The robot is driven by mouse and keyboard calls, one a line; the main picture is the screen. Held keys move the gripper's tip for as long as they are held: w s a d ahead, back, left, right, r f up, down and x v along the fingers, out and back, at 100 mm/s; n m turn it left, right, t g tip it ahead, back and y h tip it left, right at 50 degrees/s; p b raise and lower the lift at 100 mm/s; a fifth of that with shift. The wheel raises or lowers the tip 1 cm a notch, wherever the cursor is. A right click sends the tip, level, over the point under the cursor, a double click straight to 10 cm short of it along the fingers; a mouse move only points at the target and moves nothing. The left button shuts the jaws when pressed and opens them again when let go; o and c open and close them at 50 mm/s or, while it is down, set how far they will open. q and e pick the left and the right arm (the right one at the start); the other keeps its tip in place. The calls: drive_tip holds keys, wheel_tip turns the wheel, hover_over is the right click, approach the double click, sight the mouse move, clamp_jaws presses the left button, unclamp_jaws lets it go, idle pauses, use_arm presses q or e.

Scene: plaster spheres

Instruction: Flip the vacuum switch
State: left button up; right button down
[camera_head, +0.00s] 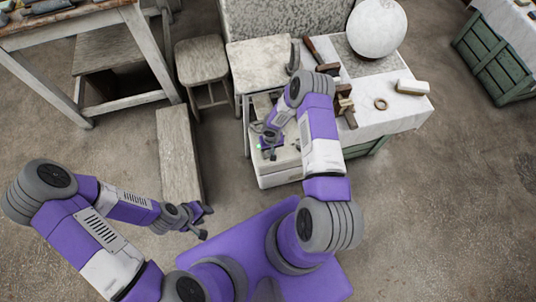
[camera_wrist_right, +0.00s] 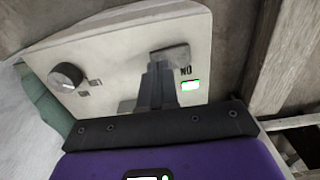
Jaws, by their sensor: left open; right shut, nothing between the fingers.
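The vacuum's pale box (camera_head: 278,177) stands on the floor below the right arm, and its panel (camera_wrist_right: 125,45) fills much of the right wrist view. A grey block (camera_wrist_right: 172,56), seemingly the switch, is at the fingertips beside an ON label seen upside down. A green light (camera_wrist_right: 190,85) is lit close by; it also shows in the head view (camera_head: 259,147). My right gripper (camera_wrist_right: 160,68) is shut and empty, its fingers overlapping the block; contact is unclear. In the head view it (camera_head: 271,153) is over the box. My left gripper (camera_head: 205,222) is open and empty, away from the box.
A white-covered table (camera_head: 405,110) with a large plaster sphere (camera_head: 376,27) and tools stands right of the arm. A stool (camera_head: 202,65) and a wooden bench (camera_head: 180,150) stand to the left.

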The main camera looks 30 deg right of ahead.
drive_tip(key=shift+f+b, duration=0.6)
drive_tip(key=shift+f, duration=0.1)
drive_tip(key=shift+r, duration=0.1)
drive_tip(key=shift+r+p, duration=2.2)
drive_tip(key=shift+r, duration=1.25)
drive_tip(key=s+a+r+y, duration=0.2)
drive_tip(key=s+a+r, duration=0.3)
drive_tip(key=s+a, duration=0.3)
drive_tip(key=s+a+r+y, duration=0.2)
drive_tip(key=s+a+r, duration=0.3)
drive_tip(key=s+a, duration=0.2)
drive_tip(key=shift+s+a+t, duration=0.3)
drive_tip(key=shift+s+a, duration=0.05)
drive_tip(key=shift+a, duration=0.15)
